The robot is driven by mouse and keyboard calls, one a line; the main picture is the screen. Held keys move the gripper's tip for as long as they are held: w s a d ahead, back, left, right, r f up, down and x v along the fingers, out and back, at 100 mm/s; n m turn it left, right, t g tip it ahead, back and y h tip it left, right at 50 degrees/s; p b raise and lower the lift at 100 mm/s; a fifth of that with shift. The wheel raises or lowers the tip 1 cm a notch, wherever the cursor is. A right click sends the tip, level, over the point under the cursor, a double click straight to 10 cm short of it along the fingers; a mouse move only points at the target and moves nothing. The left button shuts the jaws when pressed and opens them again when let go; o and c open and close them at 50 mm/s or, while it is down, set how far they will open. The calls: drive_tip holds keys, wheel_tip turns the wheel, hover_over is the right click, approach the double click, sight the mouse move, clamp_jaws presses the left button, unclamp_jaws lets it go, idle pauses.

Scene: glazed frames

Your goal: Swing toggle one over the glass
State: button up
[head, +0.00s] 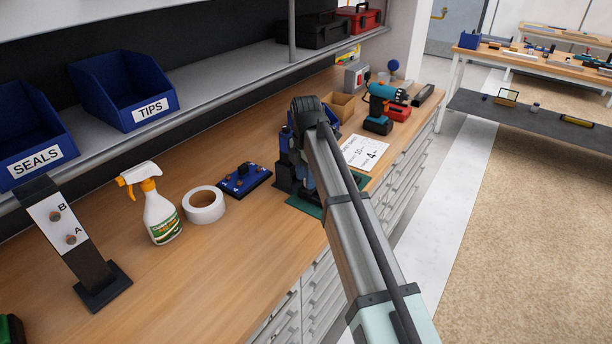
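My arm reaches in from the lower right over the bench, and its far end bends down onto a dark and blue cluster above a green mat (303,206). My gripper (297,178) is somewhere in this cluster. I cannot separate its fingers from the dark and blue parts around it, or see whether it is open or shut. No toggle or glass can be made out there; my arm covers much of that spot. A small blue block with dark knobs and pale marks (243,180) lies just left of the mat, apart from it.
Left on the bench are a tape roll (204,205), a spray bottle (160,212) and a black stand marked A and B (83,258). Behind my arm are a printed card (364,152), a cardboard box (341,105) and a drill (381,106). Blue bins (125,88) line the shelf.

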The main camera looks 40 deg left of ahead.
drive_tip(key=shift+r, duration=0.1)
wheel_tip(320, 180, up, 14)
drive_tip(key=shift+f, duration=0.2)
idle(0.5)
